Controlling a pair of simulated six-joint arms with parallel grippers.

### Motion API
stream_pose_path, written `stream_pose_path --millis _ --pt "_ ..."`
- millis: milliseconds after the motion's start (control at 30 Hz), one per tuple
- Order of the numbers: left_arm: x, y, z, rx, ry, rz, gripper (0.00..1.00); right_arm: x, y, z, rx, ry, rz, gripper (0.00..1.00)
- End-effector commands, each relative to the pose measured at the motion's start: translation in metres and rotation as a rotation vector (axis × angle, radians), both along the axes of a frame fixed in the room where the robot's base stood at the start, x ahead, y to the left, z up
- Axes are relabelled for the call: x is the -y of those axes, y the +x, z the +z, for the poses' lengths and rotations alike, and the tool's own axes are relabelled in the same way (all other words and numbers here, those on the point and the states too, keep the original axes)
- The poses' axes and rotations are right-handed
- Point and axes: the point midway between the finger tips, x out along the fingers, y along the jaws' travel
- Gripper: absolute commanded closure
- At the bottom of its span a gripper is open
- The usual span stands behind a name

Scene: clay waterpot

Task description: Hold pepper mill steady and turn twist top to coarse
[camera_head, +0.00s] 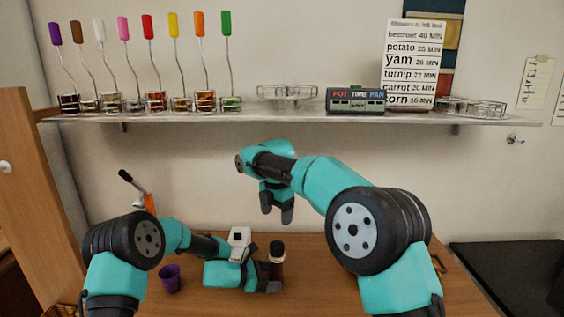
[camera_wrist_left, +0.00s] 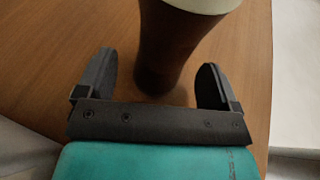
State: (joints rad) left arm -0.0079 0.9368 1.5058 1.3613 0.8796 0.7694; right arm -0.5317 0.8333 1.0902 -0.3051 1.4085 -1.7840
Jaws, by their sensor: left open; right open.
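The pepper mill (camera_head: 277,262) stands upright on the wooden table, with a dark top, a pale band and a dark brown body. In the left wrist view its brown body (camera_wrist_left: 178,45) rises in front of my left gripper, and its top is out of the picture. My left gripper (camera_head: 271,286) is low at the mill; its open fingers (camera_wrist_left: 158,85) lie to either side of the mill's lower body, with gaps showing. My right gripper (camera_head: 277,212) hangs above the table behind the mill, pointing down and empty.
A purple cup (camera_head: 170,279) stands left on the table. A white object (camera_head: 239,240) is by my left arm. An orange-and-black tool (camera_head: 149,201) stands at the back left. The wall shelf (camera_head: 300,116) holds jars with coloured-handled ladles. A dark surface (camera_head: 510,275) lies right.

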Motion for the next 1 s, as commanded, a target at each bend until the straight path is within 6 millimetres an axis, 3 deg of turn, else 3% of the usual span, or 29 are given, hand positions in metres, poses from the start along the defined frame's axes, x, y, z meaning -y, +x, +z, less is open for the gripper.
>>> stream_pose_path --millis 400,600,1000 --pt "-0.069 -0.02 0.022 0.001 0.0 0.004 0.14 0.0 0.0 0.0 0.0 0.0 0.0 0.24" --pt "-0.093 -0.028 0.03 0.0 0.0 0.002 0.14 0.0 0.0 0.0 0.0 0.0 0.0 0.24" --pt "-0.099 -0.03 0.032 0.0 0.0 0.001 0.14 0.0 0.0 0.0 0.0 0.0 0.0 0.24"
